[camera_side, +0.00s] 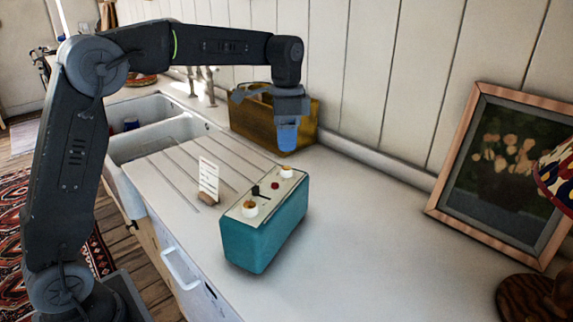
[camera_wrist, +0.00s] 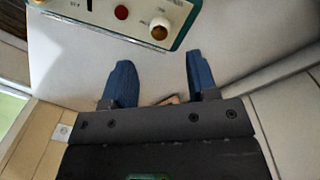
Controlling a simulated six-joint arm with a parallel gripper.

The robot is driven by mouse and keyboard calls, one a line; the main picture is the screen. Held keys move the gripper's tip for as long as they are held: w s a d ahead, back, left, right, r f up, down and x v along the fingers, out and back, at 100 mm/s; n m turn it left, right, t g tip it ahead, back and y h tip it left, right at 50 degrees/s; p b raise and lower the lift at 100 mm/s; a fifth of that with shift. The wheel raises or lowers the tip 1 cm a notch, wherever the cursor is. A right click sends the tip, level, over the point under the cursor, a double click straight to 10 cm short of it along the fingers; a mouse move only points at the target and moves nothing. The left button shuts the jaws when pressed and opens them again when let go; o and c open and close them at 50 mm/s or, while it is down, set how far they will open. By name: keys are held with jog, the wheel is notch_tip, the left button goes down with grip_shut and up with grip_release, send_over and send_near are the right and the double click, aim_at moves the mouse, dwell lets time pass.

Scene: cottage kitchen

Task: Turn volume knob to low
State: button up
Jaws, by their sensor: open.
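A teal box (camera_side: 265,235) with a cream top panel stands on the white counter. Its panel has a pale knob near the front (camera_side: 250,209), a second pale knob at the far end (camera_side: 287,172), a red button (camera_side: 275,185) and a black lever (camera_side: 256,191). I cannot read which knob is volume. My gripper (camera_side: 287,140) points down with blue fingers above and behind the far knob, apart from it. In the wrist view the open, empty fingers (camera_wrist: 158,68) are below one knob (camera_wrist: 159,30) and the red button (camera_wrist: 121,12); the box is partly cut off.
A small card in a wooden holder (camera_side: 208,182) stands left of the box. A wooden crate (camera_side: 245,119) stands behind, close to my gripper. A white sink (camera_side: 165,133) is at the left. A picture frame (camera_side: 440,208) leans right. The counter right of the box is clear.

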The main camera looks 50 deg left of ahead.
aim_at(287, 168)
notch_tip(287, 168, down, 7)
jog(key=shift+s+d+f, duration=0.1)
jog(key=shift+d, duration=0.05)
jog(key=shift+c, duration=0.3)
jog(key=c, duration=0.9)
jog(key=shift+o, duration=0.2)
